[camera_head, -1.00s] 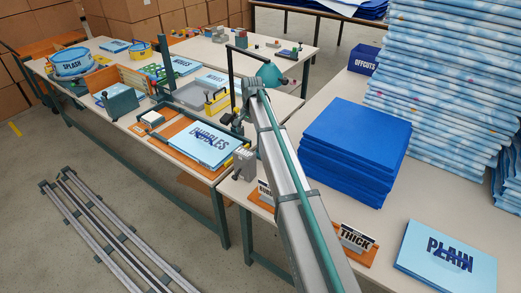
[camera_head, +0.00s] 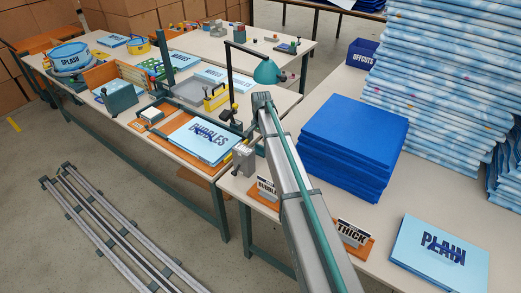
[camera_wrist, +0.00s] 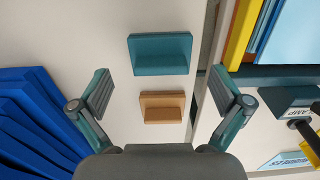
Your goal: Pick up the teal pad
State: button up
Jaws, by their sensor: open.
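The teal pad (camera_wrist: 160,53) is a small block with a ledge-like step. It lies on the pale table top in the upper middle of the wrist view. My gripper (camera_wrist: 162,76) is open and empty. Its two fingers are spread wide to the left and right, with the teal pad ahead of them and roughly centred in the gap. A tan pad (camera_wrist: 162,107) of similar shape lies just below the teal one, between the fingers and apart from it. I cannot make out the teal pad in the head view.
Stacked blue sheets (camera_wrist: 35,115) are close to the left finger. A table seam runs right of the pads, with a yellow-edged tray (camera_wrist: 242,35) and a dark clamp (camera_wrist: 290,100) beyond.

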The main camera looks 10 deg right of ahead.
jog(key=shift+f, duration=1.45)
jog(key=c, duration=1)
jog(key=shift+r, duration=0.1)
notch_tip(320, 180, up, 10)
jog(key=shift+f+b, duration=0.1)
jog(key=shift+b, duration=0.85)
jog(key=o, duration=0.4)
jog(key=shift+c, duration=0.2)
jog(key=c, duration=0.4)
